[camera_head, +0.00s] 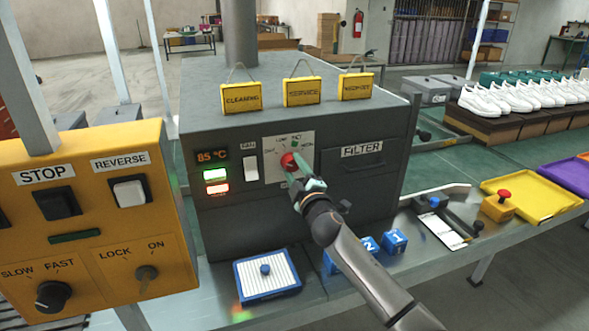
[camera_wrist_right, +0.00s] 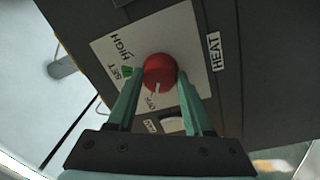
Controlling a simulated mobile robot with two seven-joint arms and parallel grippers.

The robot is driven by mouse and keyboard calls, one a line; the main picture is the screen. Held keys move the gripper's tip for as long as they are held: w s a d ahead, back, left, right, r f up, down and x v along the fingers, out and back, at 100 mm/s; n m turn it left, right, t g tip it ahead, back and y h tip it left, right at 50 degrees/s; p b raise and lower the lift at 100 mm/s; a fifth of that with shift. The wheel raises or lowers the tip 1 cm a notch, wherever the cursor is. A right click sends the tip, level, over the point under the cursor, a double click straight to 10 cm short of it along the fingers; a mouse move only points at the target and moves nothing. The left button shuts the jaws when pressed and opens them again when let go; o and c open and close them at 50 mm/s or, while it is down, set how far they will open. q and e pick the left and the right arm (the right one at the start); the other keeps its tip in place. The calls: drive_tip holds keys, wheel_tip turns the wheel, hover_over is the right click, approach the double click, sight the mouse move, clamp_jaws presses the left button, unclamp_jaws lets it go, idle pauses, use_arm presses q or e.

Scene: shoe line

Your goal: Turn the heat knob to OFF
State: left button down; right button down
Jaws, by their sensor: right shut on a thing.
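The red heat knob (camera_head: 288,161) sits on a white dial plate (camera_head: 306,146) on the front of the grey heater box. In the right wrist view the knob (camera_wrist_right: 160,73) is between the green fingertips of my right gripper (camera_wrist_right: 159,82), which is shut on it. A white mark on the knob's lower edge points down toward a small label that seems to read OFF. SET and HIGH are up and left of the knob, and HEAT is to its right. In the head view my right gripper (camera_head: 296,167) partly covers the knob. My left gripper is not in view.
A display (camera_head: 212,156) reads 85 °C above green and red lights. A white fan switch (camera_head: 251,168) is left of the dial. A yellow control panel (camera_head: 95,215) stands at the left. Blue blocks (camera_head: 395,241) and a blue pad (camera_head: 265,275) lie below the box.

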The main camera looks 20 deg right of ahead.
drive_tip(key=shift+c, duration=1.5)
unclamp_jaws()
drive_tip(key=s, duration=1.2)
drive_tip(key=shift+s+d+f, duration=0.15)
drive_tip(key=shift+s+f, duration=0.1)
drive_tip(key=shift+f, duration=0.2)
